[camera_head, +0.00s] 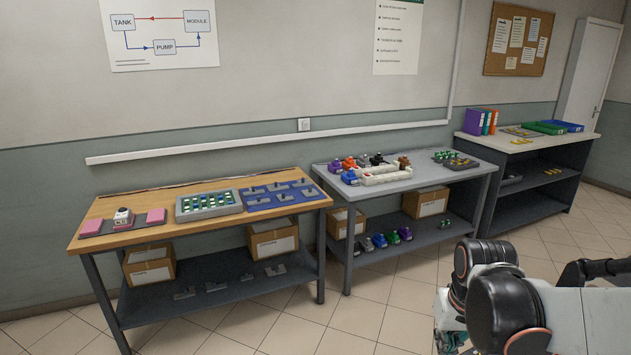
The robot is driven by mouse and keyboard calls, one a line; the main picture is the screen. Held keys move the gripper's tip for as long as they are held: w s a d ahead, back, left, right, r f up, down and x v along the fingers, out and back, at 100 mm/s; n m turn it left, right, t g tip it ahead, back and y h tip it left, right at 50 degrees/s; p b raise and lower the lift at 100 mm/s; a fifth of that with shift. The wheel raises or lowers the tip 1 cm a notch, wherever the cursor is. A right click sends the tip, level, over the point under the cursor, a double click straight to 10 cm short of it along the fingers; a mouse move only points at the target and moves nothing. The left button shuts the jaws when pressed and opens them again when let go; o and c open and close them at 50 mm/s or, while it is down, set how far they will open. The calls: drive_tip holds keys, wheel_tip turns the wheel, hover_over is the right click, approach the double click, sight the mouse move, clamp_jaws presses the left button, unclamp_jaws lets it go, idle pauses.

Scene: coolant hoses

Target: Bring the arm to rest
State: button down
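My arm shows at the lower right, with dark rounded joints and pale links. It is folded close to my body, above the floor. A black part of it reaches in from the right edge. I cannot make out the fingers of my gripper, nor whether it holds anything. The arm appears clear of the tables.
A wooden-topped bench (165,234) stands left, a grey bench (438,179) with coloured parts and a white block (385,174) in the middle. A dark cabinet (528,147) with trays stands right. Cardboard boxes (149,264) sit on lower shelves. The tiled floor (375,325) in front is clear.

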drive_tip(key=s+a+r+n+t, duration=0.1)
drive_tip(key=s+a+r+t, duration=0.3)
drive_tip(key=s+r, duration=0.5)
drive_tip(key=shift+s+a+t, duration=0.15)
drive_tip(key=shift+a+t, duration=0.25)
drive_tip(key=shift+a, duration=0.45)
